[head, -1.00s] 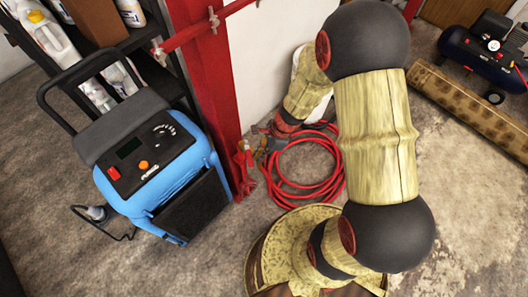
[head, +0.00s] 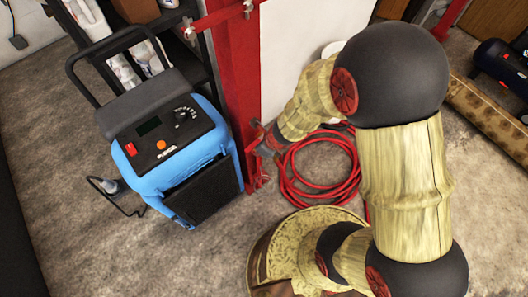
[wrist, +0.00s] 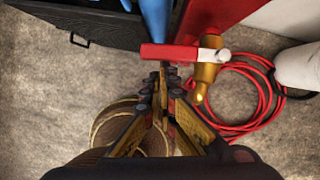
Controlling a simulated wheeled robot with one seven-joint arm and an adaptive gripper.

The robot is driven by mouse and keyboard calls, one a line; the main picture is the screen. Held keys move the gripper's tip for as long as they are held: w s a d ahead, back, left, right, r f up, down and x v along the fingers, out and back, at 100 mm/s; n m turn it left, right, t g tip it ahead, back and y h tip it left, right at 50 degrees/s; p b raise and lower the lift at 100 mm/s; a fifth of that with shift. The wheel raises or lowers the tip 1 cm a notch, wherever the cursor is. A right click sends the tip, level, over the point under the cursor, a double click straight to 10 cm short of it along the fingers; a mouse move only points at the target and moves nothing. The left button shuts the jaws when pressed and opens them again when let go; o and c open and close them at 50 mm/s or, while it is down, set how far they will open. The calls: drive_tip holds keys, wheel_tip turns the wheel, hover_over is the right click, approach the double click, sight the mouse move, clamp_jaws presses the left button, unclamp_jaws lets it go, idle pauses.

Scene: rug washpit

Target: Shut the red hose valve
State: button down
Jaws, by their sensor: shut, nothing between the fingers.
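The red hose valve shows in the wrist view as a brass body (wrist: 206,78) with a red lever (wrist: 175,52). The lever lies roughly level in the picture, crosswise to the brass body, pointing left from a pale metal pivot end. My gripper (wrist: 163,72) is shut and empty, its fingertips just beside the lever's near edge, left of the brass body. I cannot tell whether they touch the lever. In the head view my gripper (head: 263,142) is at the foot of the red post, and my arm and gripper hide most of the valve.
A coiled red hose (head: 318,200) lies on the floor right of the valve. A blue machine (head: 175,150) stands close on the left, beside the red post (head: 232,80). A rolled rug (head: 490,110) lies at right. Bare floor is open in front of the blue machine.

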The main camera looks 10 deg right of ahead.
drive_tip(key=shift+w+a, duration=0.2)
drive_tip(key=shift+a, duration=0.15)
drive_tip(key=shift+w, duration=0.15)
idle(0.5)
drive_tip(key=shift+w+d, duration=0.45)
drive_tip(key=shift+d, duration=0.15)
